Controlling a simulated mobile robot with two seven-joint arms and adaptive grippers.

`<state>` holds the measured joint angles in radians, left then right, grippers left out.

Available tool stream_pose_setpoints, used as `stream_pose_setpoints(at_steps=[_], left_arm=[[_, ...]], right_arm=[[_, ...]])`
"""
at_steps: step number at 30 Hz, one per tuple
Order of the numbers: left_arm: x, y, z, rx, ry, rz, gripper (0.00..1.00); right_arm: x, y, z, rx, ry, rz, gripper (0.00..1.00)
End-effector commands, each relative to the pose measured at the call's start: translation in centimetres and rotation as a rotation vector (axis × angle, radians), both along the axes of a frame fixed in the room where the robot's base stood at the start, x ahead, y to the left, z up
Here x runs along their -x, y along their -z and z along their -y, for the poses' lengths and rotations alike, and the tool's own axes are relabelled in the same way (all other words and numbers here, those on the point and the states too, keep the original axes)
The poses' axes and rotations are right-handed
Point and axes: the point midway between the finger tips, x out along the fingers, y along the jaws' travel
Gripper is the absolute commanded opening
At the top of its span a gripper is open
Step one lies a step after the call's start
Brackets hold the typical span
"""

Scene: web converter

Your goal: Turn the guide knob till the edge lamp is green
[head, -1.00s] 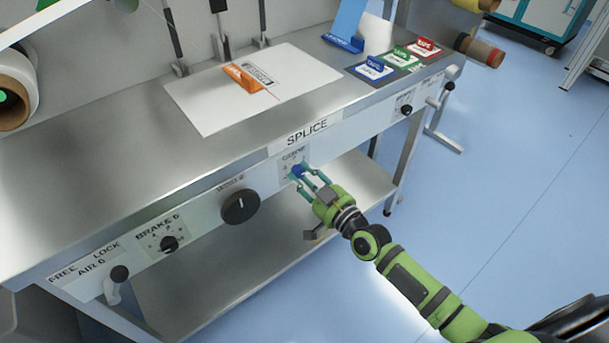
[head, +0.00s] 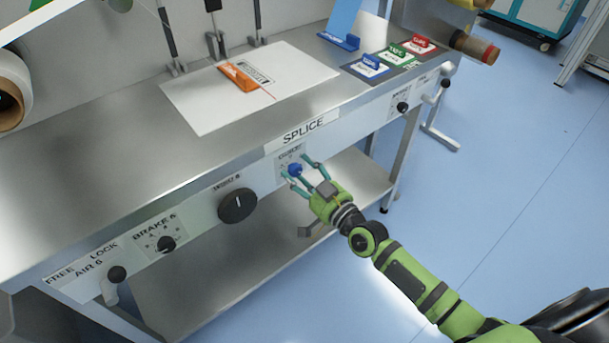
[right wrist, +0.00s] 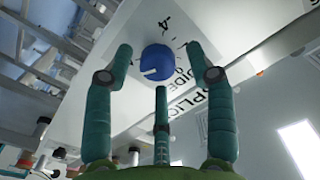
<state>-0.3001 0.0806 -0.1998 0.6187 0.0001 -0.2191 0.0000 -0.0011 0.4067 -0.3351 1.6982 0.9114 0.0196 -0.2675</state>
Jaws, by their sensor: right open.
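The blue guide knob (head: 294,169) sits on a small labelled plate on the front rail of the bench, below the SPLICE label. In the right wrist view the knob (right wrist: 155,63) shows a white pointer line towards the lower left. My right gripper (head: 297,167) is open, its teal fingers spread on either side of the knob. In the right wrist view the open fingers (right wrist: 159,48) stand apart from the knob with gaps. I cannot make out the edge lamp. My left gripper is not in view.
A large black knob (head: 238,205), a BRAKE knob (head: 167,244) and an AIR lever (head: 116,274) sit left along the rail. A white board (head: 215,111) with an orange block (head: 238,77) lies on the bench. Free floor lies right.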

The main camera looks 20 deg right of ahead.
Motion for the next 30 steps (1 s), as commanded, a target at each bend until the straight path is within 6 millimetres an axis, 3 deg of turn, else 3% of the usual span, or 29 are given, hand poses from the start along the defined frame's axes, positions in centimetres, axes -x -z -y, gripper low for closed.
stream_pose_setpoints(at_steps=[5,18,24,30], left_arm=[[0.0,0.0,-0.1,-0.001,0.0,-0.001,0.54],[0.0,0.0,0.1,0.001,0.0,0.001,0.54],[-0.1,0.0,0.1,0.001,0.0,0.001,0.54],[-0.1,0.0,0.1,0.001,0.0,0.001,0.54]], right_arm=[[1.5,0.2,0.6,0.001,0.0,-0.004,0.56],[9.5,0.2,3.4,0.002,-0.001,-0.003,0.56],[11.0,0.0,4.0,0.001,0.0,0.001,0.56],[11.2,-0.1,4.1,0.0,0.001,0.003,0.56]])
